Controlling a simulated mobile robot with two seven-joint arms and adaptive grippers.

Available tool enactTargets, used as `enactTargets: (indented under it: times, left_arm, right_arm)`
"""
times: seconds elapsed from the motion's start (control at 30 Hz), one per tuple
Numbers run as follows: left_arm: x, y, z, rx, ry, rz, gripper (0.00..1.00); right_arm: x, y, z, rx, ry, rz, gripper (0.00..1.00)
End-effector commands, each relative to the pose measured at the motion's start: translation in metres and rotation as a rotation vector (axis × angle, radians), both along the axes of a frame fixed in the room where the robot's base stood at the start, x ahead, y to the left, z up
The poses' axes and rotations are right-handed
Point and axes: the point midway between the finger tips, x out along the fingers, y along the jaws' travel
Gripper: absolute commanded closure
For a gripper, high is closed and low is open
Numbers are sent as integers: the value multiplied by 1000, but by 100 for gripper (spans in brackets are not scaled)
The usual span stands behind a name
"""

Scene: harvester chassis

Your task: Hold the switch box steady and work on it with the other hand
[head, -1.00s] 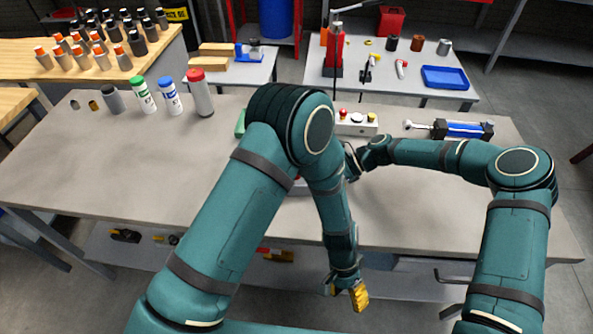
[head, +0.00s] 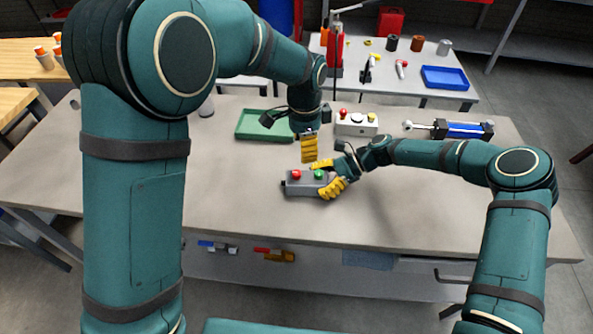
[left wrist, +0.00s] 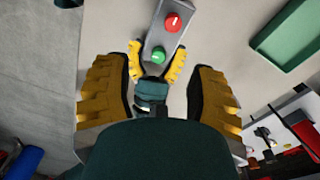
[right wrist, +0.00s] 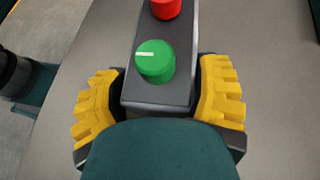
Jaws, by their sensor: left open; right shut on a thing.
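The switch box (head: 303,187) is a grey box on the workbench with a red knob (head: 296,174) and a green knob (head: 320,175) on top. My right gripper (head: 334,178) is shut on its green-knob end, one yellow finger on each side; the right wrist view shows the box (right wrist: 163,92) between the fingers (right wrist: 160,108). My left gripper (head: 309,147) is open and empty, pointing down above and behind the box. In the left wrist view the box (left wrist: 163,40) and right gripper (left wrist: 156,70) lie beyond the open left fingers (left wrist: 158,95).
A green tray (head: 262,126) lies behind the box to the left. A white control box (head: 356,124) and a blue cylinder device (head: 463,130) stand at the bench's back right. The workbench (head: 235,185) is clear left of the box.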

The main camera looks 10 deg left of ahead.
Motion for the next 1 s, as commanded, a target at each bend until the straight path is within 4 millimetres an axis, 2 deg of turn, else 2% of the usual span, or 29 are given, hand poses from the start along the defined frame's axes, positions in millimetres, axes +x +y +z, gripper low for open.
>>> enactTargets:
  times: [0.1,0.27,0.7,0.83,1.0]
  left_arm:
    - [7,18,5,21,-18,-27,43]
    - [9,22,-7,27,-18,-35,43]
    - [8,21,-87,27,-17,-33,43]
    - [8,20,-102,25,-19,-33,43]
    - [9,21,-112,26,-20,-33,43]
  right_arm:
    - [-1,-1,-5,-6,1,1,78]
    - [-1,-1,-5,-6,1,1,78]
    - [-1,-1,-4,-6,1,1,78]
    - [-1,-1,-4,-4,1,0,78]
    - [-1,-1,-4,-4,1,0,78]
